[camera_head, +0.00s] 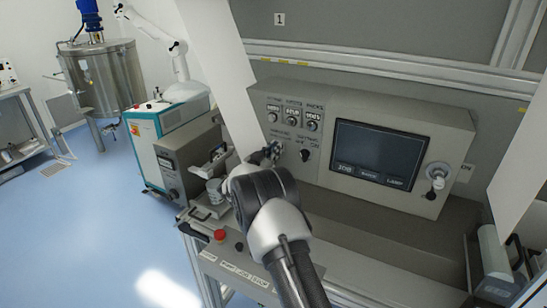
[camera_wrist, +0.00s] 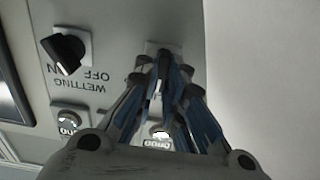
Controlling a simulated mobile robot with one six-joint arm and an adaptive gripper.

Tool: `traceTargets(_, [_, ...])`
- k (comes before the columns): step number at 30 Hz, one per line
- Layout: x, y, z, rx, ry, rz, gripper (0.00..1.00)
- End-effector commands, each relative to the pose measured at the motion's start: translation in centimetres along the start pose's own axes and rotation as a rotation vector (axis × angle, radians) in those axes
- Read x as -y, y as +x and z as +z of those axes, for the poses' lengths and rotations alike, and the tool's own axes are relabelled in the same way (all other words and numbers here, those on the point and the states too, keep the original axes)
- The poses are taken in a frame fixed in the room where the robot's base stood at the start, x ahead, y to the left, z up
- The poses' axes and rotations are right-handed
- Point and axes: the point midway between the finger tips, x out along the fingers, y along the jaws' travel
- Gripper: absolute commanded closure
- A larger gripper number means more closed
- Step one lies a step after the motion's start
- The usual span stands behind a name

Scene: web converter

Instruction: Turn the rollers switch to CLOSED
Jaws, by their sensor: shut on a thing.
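The grey control panel (camera_head: 455,130) carries small knobs and switches on its left part. My gripper (camera_head: 272,152) reaches the lower-left switch position. In the wrist view, my gripper (camera_wrist: 160,62) has its fingers together on the switch there, taken as the rollers switch. The fingers hide its knob, and only part of its pale plate (camera_wrist: 151,47) shows. Its setting cannot be read. The black wetting switch (camera_wrist: 66,52) sits beside it, apart from my fingers, and also shows in the head view (camera_head: 305,155).
Several round dials (camera_head: 293,117) sit above the switches. A dark screen (camera_head: 378,155) is to the right, with a knob (camera_head: 437,176) beyond it. A red button (camera_head: 219,235) stands on the front ledge. A pale upright panel (camera_head: 225,75) borders the switches on the left.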

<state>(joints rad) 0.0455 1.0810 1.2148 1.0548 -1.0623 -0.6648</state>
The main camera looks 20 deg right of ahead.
Motion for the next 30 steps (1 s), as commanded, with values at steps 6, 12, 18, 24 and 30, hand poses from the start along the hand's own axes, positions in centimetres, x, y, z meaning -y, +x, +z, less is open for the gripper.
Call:
traceTargets(6, [-0.09,0.03,0.19,-0.002,0.195,-0.001,1.00])
traceTargets(12, [-0.16,0.03,0.12,-0.003,0.337,0.000,1.00])
traceTargets(18, [-0.21,0.03,0.11,-0.001,0.433,0.000,1.00])
traceTargets(24, [-0.22,0.03,0.01,-0.001,0.483,0.000,1.00])
traceTargets(30, [-0.22,0.03,-0.05,-0.001,0.498,0.000,1.00])
